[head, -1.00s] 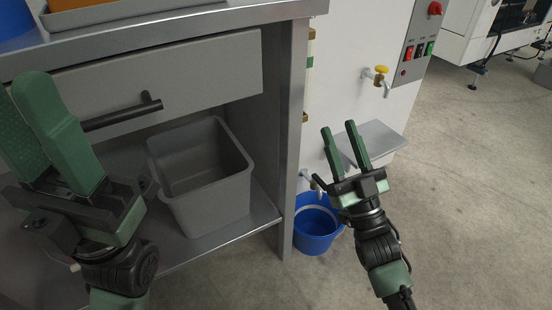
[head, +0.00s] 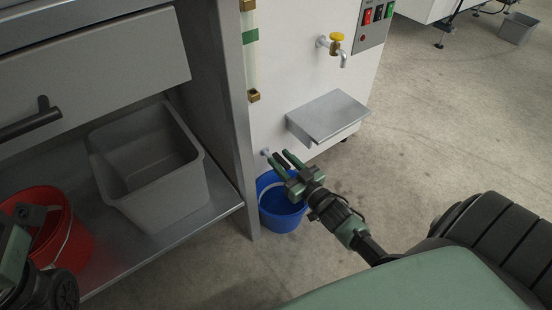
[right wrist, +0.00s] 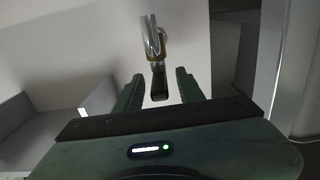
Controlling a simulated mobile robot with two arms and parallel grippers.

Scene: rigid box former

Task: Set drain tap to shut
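The drain tap (head: 266,153) sticks out low on the white machine's front, above a blue bucket (head: 283,222). My right gripper (head: 280,156) reaches it from the front right and hides part of it. In the right wrist view the tap's metal body (right wrist: 152,38) and black lever (right wrist: 159,82) show. The right gripper's two fingers (right wrist: 160,90) are apart, with the lever's end in the gap between their tips in that picture. I cannot tell whether they touch it. Only a small part of my left gripper (head: 14,252) shows at the lower left edge; its fingertips are not clear.
A second tap with a yellow handle (head: 337,38) is higher on the machine. A grey metal shelf (head: 328,115) juts out below it. A grey bin (head: 150,165) and a red bucket (head: 72,250) stand on the cabinet's lower shelf.

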